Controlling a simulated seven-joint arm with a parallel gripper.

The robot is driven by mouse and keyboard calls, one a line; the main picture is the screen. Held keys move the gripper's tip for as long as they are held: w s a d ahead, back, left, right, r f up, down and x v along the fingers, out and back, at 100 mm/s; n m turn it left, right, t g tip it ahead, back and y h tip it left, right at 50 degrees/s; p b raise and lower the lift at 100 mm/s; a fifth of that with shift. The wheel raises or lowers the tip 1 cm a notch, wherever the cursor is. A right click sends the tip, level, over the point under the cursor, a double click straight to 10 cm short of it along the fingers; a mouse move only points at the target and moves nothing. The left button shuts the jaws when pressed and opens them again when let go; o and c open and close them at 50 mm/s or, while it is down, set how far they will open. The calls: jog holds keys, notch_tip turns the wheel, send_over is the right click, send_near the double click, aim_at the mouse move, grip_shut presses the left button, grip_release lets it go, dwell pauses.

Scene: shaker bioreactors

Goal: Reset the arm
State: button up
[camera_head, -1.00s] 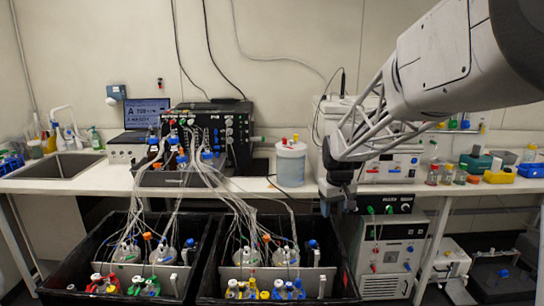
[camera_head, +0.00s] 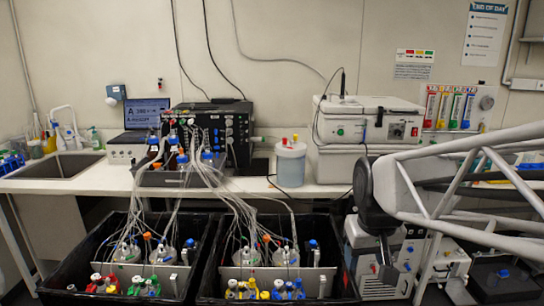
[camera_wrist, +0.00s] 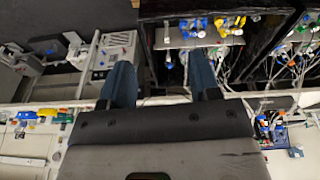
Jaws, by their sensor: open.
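My arm reaches in from the right edge in the head view, its pale lattice link low across the right side. The dark end with my gripper (camera_head: 386,268) hangs in front of the bench, just right of the right black tub. In the wrist view, which shows the room upside down, my gripper (camera_wrist: 163,72) has two blue-grey fingers wide apart with nothing held between them. In the head view the fingertips are small and their gap is hard to make out.
Two black tubs (camera_head: 205,262) with bottles, vessels and tubing stand in front. The white bench (camera_head: 95,184) carries a sink, a laptop (camera_head: 147,112), a black controller (camera_head: 230,135), a white canister (camera_head: 290,165) and a white shaker box (camera_head: 368,120). White equipment stands below, behind my gripper.

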jog(key=s+f+m, duration=0.1)
jog(key=s+f, duration=0.1)
jog(key=s, duration=1)
jog(key=shift+s+f, duration=0.25)
jog(key=shift+f, duration=0.1)
dwell(0.4)
